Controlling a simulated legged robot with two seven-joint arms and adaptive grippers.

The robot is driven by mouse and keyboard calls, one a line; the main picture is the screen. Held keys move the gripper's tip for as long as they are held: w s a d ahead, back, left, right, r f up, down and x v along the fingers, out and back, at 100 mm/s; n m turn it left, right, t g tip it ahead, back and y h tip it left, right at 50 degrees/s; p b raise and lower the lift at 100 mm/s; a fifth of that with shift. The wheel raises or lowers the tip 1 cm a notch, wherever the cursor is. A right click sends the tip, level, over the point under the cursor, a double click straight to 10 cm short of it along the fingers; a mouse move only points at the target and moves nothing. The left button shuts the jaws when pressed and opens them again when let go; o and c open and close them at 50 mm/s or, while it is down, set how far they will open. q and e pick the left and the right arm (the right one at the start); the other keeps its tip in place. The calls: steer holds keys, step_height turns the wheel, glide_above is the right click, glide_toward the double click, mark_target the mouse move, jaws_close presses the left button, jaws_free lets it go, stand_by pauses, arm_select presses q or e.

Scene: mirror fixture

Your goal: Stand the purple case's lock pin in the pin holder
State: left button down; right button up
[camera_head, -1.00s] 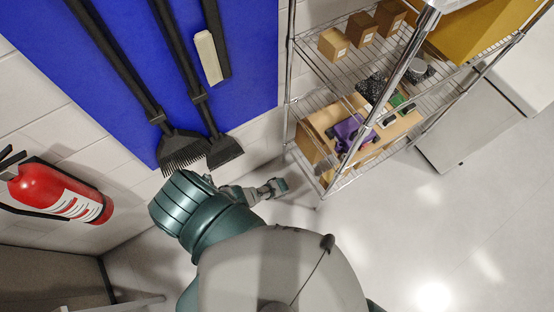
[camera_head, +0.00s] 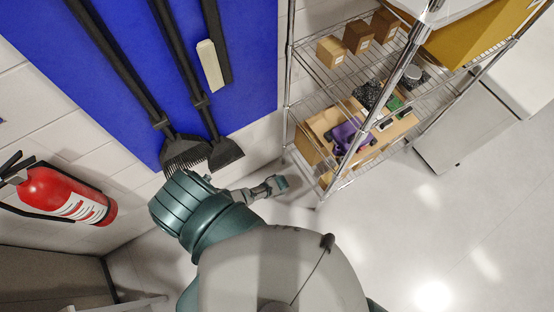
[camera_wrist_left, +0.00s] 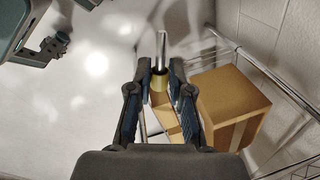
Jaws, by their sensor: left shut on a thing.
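The purple case (camera_head: 343,137) sits on the wire rack's lower level in the head view, on cardboard and partly behind a chrome post. In the left wrist view my left gripper (camera_wrist_left: 160,72) is shut on a slim upright metal pin (camera_wrist_left: 162,48) with an olive-gold collar (camera_wrist_left: 160,79) between the fingers. The pin's lower end is hidden by the fingers. Small dark and green items lie beside the case; I cannot tell which one is the pin holder.
A cardboard box (camera_wrist_left: 231,104) stands just right of my left gripper, next to the rack's rail. The chrome rack (camera_head: 290,100) holds small boxes (camera_head: 331,50) above. A fire extinguisher (camera_head: 66,196) hangs at left. Floor at right (camera_head: 440,240) is open.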

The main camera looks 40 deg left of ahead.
arm_select(q)
steer(key=shift+r, duration=0.35)
steer(key=shift+r+p, duration=0.4)
steer(key=shift+r, duration=1.1)
step_height(320, 180, up, 21)
stand_by(1.1)
steer(key=shift+f, duration=0.15)
